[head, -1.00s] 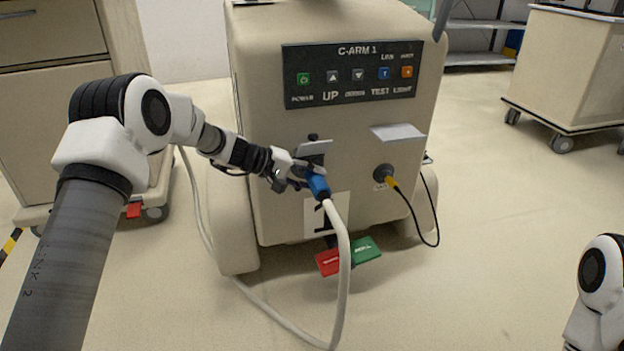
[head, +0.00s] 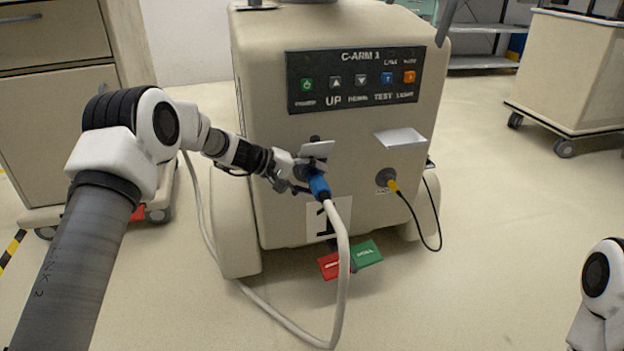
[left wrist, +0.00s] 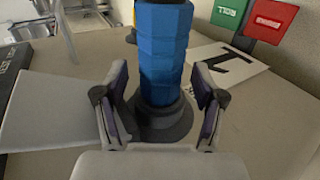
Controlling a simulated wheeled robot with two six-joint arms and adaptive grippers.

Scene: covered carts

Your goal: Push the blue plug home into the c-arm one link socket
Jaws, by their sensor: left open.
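The blue plug (head: 319,186), with a thick white cable, is at the link socket on the front of the C-arm 1 cart (head: 270,120). In the left wrist view the blue plug (left wrist: 165,50) meets the dark round socket collar (left wrist: 163,128); how deep it sits I cannot tell. My left gripper (head: 303,175) is at the plug. In the left wrist view my left gripper (left wrist: 160,88) is open, one finger on each side of the plug, with gaps. The fingers partly hide the socket in the head view. My right gripper is out of view.
A yellow plug (head: 392,184) with a black cable sits in another socket to the right. Red (head: 332,265) and green (head: 366,253) pedals are below. The white cable (head: 342,270) loops to the floor.

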